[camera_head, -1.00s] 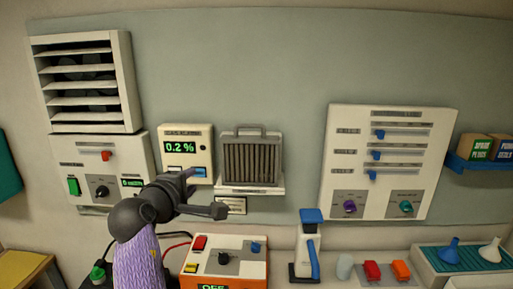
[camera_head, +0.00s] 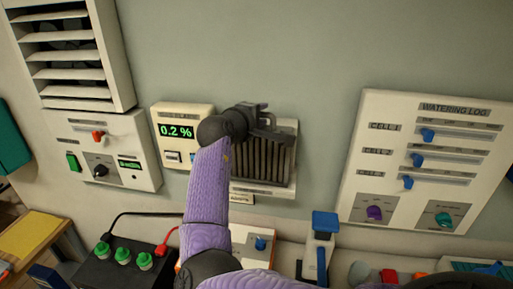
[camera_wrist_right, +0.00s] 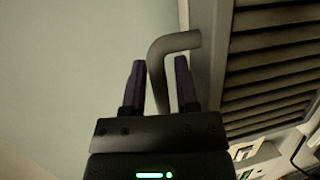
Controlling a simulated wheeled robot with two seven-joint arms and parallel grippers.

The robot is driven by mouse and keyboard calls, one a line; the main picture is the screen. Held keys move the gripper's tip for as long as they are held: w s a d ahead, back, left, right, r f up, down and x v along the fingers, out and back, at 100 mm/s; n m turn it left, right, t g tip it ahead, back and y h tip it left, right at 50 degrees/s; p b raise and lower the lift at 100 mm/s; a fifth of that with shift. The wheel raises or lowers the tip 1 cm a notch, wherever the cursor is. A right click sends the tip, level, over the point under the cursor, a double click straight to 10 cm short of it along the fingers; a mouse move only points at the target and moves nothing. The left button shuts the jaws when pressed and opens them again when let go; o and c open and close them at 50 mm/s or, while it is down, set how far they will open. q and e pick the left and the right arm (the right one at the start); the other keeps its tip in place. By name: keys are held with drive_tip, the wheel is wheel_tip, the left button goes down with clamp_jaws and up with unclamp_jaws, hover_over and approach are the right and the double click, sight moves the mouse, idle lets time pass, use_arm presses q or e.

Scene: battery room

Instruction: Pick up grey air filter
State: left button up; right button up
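The grey air filter (camera_head: 268,158), a dark pleated panel in a frame, stands upright on a white wall bracket. My right gripper (camera_head: 264,118) is at its top, and my forearm and gripper hide its upper left part. In the right wrist view the filter's pleats (camera_wrist_right: 275,75) fill the right side. Its bent grey handle (camera_wrist_right: 180,42) runs down between the two dark fingers of my right gripper (camera_wrist_right: 161,78). The fingers are apart, with gaps visible beside the handle bar. My left gripper is not in view.
A gas alarm (camera_head: 182,115) reading 0.2 % hangs just left of the filter. A louvred vent (camera_head: 70,60) and control panel are further left. The watering log panel (camera_head: 425,165) is to the right. A bench below holds a blue-topped item (camera_head: 324,225) and a black box with green knobs (camera_head: 110,270).

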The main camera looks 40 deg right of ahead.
drive_tip(key=shift+x, duration=0.95)
drive_tip(key=shift+a, duration=0.15)
drive_tip(key=shift+c, duration=0.2)
clamp_jaws()
idle(0.3)
